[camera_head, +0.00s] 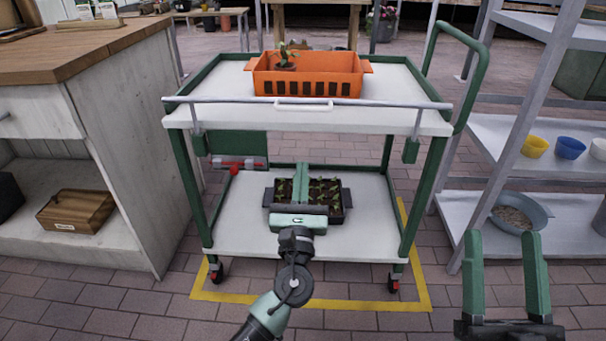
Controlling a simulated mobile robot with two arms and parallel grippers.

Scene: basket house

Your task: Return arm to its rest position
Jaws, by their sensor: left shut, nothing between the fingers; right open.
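My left gripper (300,184) reaches in over the lower shelf of a cart. Its fingers are shut and point away from me, above a dark seedling tray (346,198) with small green plants. The gripper hides the middle of the tray, and I cannot tell whether it touches it. My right gripper (505,250) is at the lower right, open and empty, with its two green fingers pointing up over the brick floor.
The cart's white top (390,104) carries an orange crate (307,75) with a small plant. A wooden-topped counter (100,50) stands left. A shelf rack (560,200) with bowls stands right. Yellow tape (365,305) outlines the cart's floor area.

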